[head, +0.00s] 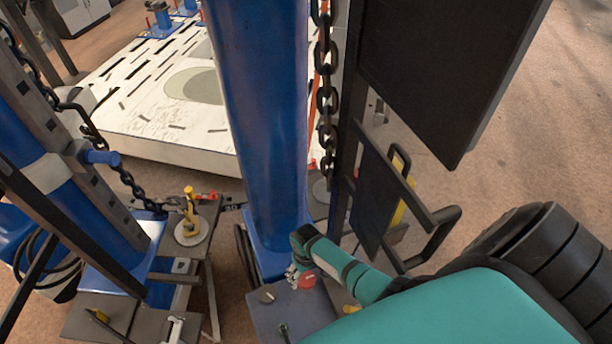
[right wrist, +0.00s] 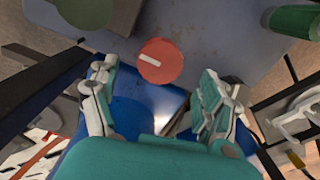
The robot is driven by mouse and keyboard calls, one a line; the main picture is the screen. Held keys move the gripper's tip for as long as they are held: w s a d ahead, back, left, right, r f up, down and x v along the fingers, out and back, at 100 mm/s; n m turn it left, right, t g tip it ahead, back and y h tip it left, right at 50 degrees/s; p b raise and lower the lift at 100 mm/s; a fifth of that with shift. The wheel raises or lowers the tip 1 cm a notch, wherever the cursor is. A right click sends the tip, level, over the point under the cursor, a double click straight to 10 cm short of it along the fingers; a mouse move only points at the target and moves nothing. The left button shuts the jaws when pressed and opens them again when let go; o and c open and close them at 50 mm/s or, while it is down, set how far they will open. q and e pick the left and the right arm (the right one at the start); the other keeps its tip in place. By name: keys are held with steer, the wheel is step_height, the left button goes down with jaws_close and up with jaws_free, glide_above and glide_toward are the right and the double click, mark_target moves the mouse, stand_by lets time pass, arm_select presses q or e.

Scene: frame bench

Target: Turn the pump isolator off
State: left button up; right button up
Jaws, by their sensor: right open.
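The pump isolator looks to be the round red knob (head: 307,281) on a blue-grey panel (head: 275,316) at the foot of the blue column. In the right wrist view the red knob (right wrist: 168,70) has a white bar across its face, slanting slightly down to the right. My right gripper (head: 296,272) is just beside the knob in the head view. In the right wrist view its fingers (right wrist: 160,78) are spread wide, with the knob ahead between their tips. I see no clear contact. My left gripper is not in view.
A chain (head: 327,100) and a black frame with a handle (head: 437,240) stand close to my right arm.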

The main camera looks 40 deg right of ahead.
mark_target(306, 278)
step_height(306, 278, up, 7)
stand_by(0.3)
stand_by(0.5)
